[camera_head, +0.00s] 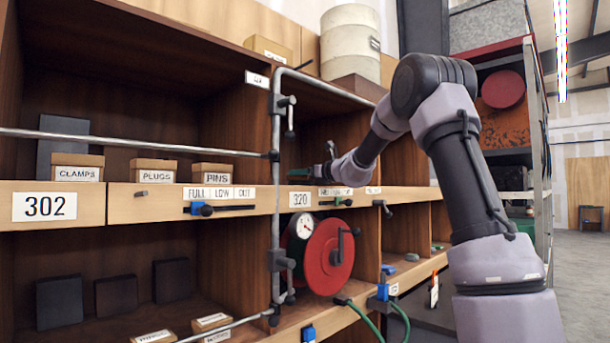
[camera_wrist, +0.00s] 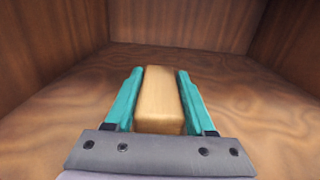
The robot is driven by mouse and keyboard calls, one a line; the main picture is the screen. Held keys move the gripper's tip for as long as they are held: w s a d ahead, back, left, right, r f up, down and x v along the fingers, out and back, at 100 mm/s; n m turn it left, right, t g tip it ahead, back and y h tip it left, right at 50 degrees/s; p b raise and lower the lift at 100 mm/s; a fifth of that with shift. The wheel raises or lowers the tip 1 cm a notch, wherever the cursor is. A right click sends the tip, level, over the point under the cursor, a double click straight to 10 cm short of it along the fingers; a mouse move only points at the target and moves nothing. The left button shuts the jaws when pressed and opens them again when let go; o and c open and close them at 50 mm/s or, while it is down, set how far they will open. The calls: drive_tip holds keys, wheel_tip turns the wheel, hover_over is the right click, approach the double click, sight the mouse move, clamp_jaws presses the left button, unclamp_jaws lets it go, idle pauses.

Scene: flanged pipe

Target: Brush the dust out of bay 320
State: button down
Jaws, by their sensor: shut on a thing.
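Bay 320 is the upper shelf compartment above the white "320" label (camera_head: 299,199). My arm reaches into it from the right, and my gripper (camera_wrist: 159,74) is inside. In the wrist view its two teal fingers are shut on a tan wooden block (camera_wrist: 160,105), seen from above. No bristles show, so I cannot tell for sure that it is the brush. The bay's brown wooden floor (camera_wrist: 235,100) has mottled, paler streaks; I cannot tell dust from grain. The back and side walls of the bay show around the gripper. In the head view the block is hidden.
A grey metal pipe frame (camera_head: 275,150) stands upright at the bay's left front, with a horizontal rail (camera_head: 130,143) running left. Boxes labelled CLAMPS (camera_head: 77,170), PLUGS (camera_head: 153,170) and PINS (camera_head: 212,172) sit in bay 302. A red reel (camera_head: 328,257) is below.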

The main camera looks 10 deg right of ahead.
drive_tip(key=shift+s+a+f, duration=0.1)
drive_tip(key=shift+s+a, duration=0.5)
drive_tip(key=shift+a, duration=0.25)
drive_tip(key=shift+s+a+f, duration=0.1)
drive_tip(key=shift+s+a, duration=0.5)
drive_tip(key=shift+a, duration=0.25)
drive_tip(key=shift+s+a+r, duration=0.15)
drive_tip(key=shift+s+a, duration=0.45)
drive_tip(key=shift+a, duration=0.25)
drive_tip(key=shift+s+a+r, duration=0.15)
drive_tip(key=shift+s+a, duration=0.45)
drive_tip(key=shift+a, duration=0.2)
drive_tip(key=shift+w+d+f, duration=0.1)
drive_tip(key=shift+w+d, duration=0.6)
drive_tip(key=shift+d, duration=0.25)
drive_tip(key=shift+w+d, duration=0.7)
drive_tip(key=shift+d, duration=0.3)
drive_tip(key=shift+w+d+f, duration=0.1)
drive_tip(key=shift+w+d, duration=0.6)
drive_tip(key=shift+d, duration=0.25)
drive_tip(key=shift+r, duration=1.6)
drive_tip(key=v, duration=2)
